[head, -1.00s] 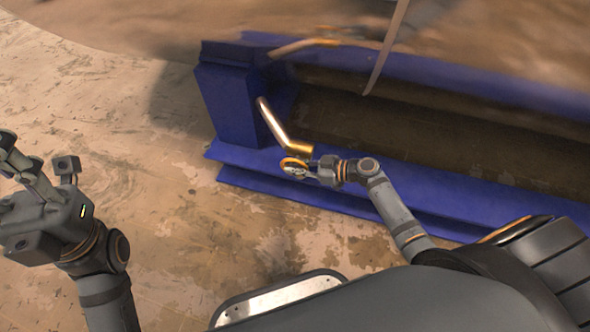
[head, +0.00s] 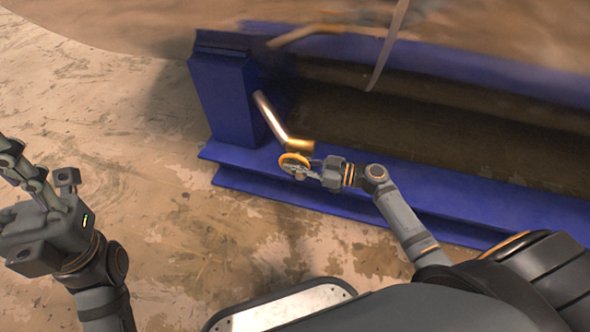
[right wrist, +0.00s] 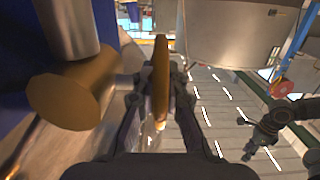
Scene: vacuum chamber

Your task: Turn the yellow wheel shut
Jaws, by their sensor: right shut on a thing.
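The yellow wheel (head: 294,163) is a small ring in front of the lower end of a bent metal pipe (head: 272,117), beside the blue frame. My right gripper (head: 306,168) reaches it from the right and is shut on its rim. In the right wrist view the wheel (right wrist: 161,80) stands edge-on between the two fingers, and my right gripper (right wrist: 160,98) holds it from both sides. My left gripper (head: 22,200) is at the left edge, far from the wheel; its fingers are partly cut off by the picture edge.
The blue frame (head: 228,100) runs behind the wheel to the right. A brass pipe end (right wrist: 75,95) is close left of my right fingers in the right wrist view. A large metal vessel (right wrist: 235,35) is beyond. Stained floor (head: 120,130) is free at left.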

